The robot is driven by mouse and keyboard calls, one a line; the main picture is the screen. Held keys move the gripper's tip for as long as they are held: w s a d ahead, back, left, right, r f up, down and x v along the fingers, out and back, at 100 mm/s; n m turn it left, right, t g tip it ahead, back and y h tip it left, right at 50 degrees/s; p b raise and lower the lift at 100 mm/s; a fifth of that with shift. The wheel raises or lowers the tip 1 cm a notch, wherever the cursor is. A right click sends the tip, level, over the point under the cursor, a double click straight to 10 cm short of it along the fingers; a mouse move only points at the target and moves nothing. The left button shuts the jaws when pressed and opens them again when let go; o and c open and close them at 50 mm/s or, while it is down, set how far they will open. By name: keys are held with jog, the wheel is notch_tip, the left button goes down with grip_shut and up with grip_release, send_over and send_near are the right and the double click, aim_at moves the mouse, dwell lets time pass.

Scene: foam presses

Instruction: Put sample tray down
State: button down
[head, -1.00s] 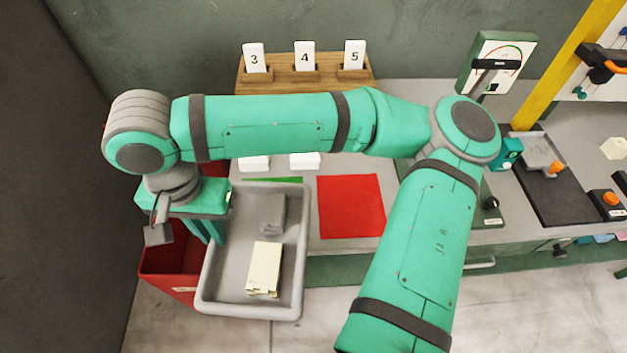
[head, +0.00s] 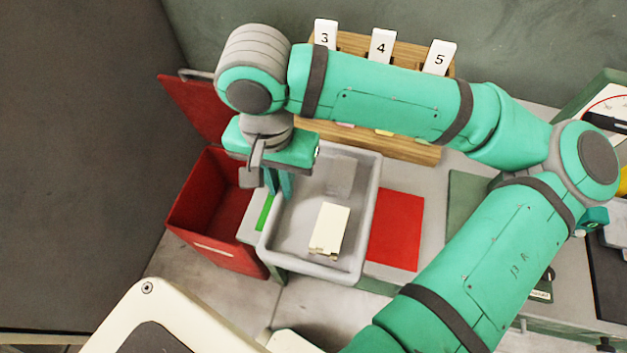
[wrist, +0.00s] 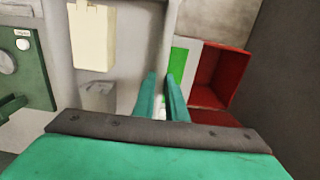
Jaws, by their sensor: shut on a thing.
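The grey sample tray (head: 374,190) shows in the head view at the left end of the bench. It holds a cream block (head: 330,228) and a grey block (head: 341,176). My gripper (head: 279,190) is shut on the tray's left wall. In the wrist view my fingers (wrist: 163,98) straddle that wall (wrist: 168,45), with the cream block (wrist: 91,38) inside the tray. A green patch (head: 265,212) shows beside the tray's left side, and the tray hides whatever lies under it. I cannot tell whether the tray touches the bench.
A red mat (head: 396,230) lies just right of the tray. A red bin (head: 215,210) with its lid up stands left of the bench. A wooden rack (head: 425,150) with number cards 3, 4 and 5 is behind. My arm crosses over the bench.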

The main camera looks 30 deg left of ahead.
aim_at(307, 181)
jog(key=w+f, duration=0.6)
jog(key=w, duration=0.1)
jog(key=shift+d+f, duration=0.25)
jog(key=f, duration=0.3)
jog(key=shift+w, duration=0.35)
jog(key=shift+f, duration=1)
jog(key=c, duration=1.8)
grip_release()
notch_tip(307, 181, up, 13)
jog(key=shift+r, duration=0.15)
